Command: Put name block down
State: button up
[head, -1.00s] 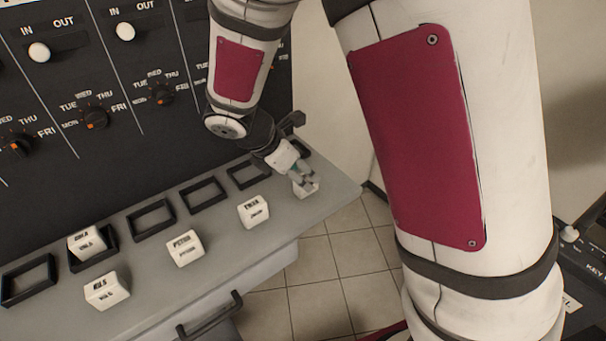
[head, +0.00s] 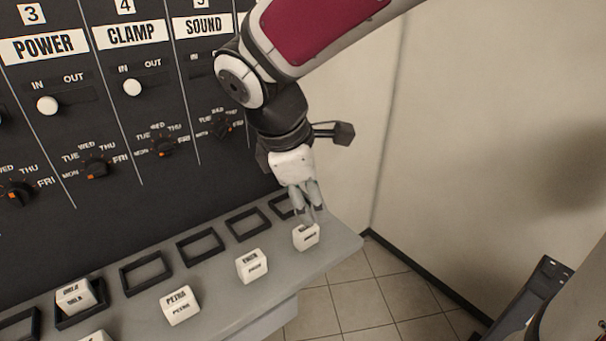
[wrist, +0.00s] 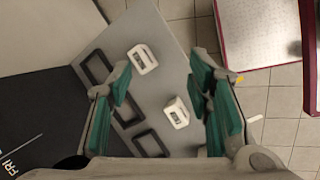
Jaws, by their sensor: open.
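A white name block (head: 306,238) with dark lettering sits on the grey shelf (head: 343,246) near its right end, in front of the last black frame (head: 280,207). My gripper (head: 308,217) is directly above it in the head view, fingers pointing down. In the wrist view the green-padded fingers of my gripper (wrist: 160,75) are spread apart with nothing held between them. The same block (wrist: 143,58) shows below, between the fingers, and the neighbouring name block (wrist: 177,112) lies nearer the right finger. The lettering on the end block is too small to read.
More name blocks stand along the shelf: one (head: 252,266), the PETRA block (head: 181,305), and one (head: 76,296) resting in a frame. Several frames, such as this one (head: 200,247), are empty. The black panel (head: 110,215) with knobs rises behind. Tiled floor lies right.

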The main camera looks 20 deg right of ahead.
jog(key=s+d+r+m+t+y, duration=0.1)
jog(key=s+r+m+y, duration=0.1)
jog(key=s+m, duration=0.4)
jog(key=s+d+r+m+t+y, duration=0.2)
jog(key=s+r+m, duration=0.1)
jog(key=s+m, duration=0.4)
jog(key=shift+m, duration=0.7)
jog(key=shift+o, duration=0.4)
jog(key=shift+w, duration=0.1)
dwell(0.7)
